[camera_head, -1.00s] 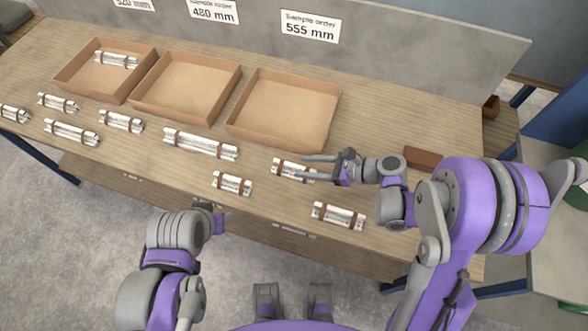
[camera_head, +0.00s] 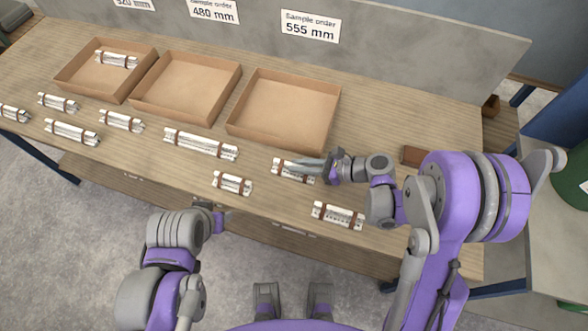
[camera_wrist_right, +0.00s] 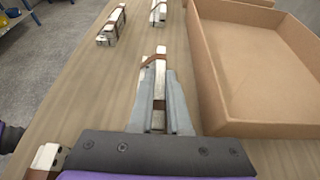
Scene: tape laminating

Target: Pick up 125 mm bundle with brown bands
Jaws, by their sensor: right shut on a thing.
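A silver bundle with brown bands (camera_head: 282,168) lies on the table in front of the right-hand tray. My right gripper (camera_head: 306,167) is shut on it; the fingers cover part of it. In the right wrist view the same bundle (camera_wrist_right: 159,84) shows between the two fingers, with a brown band near its far end. It still appears to be at table level. My left gripper (camera_head: 216,214) is over the table's front edge, apart from the bundles. Its fingers are too small and dark to tell whether they are open.
Similar bundles lie nearby: a short one (camera_head: 232,183), a long one (camera_head: 200,144) and one at the front right (camera_head: 338,215). Several more lie to the left. The right tray (camera_head: 333,108) and the middle tray (camera_head: 234,80) are empty; the left tray (camera_head: 64,77) holds a bundle.

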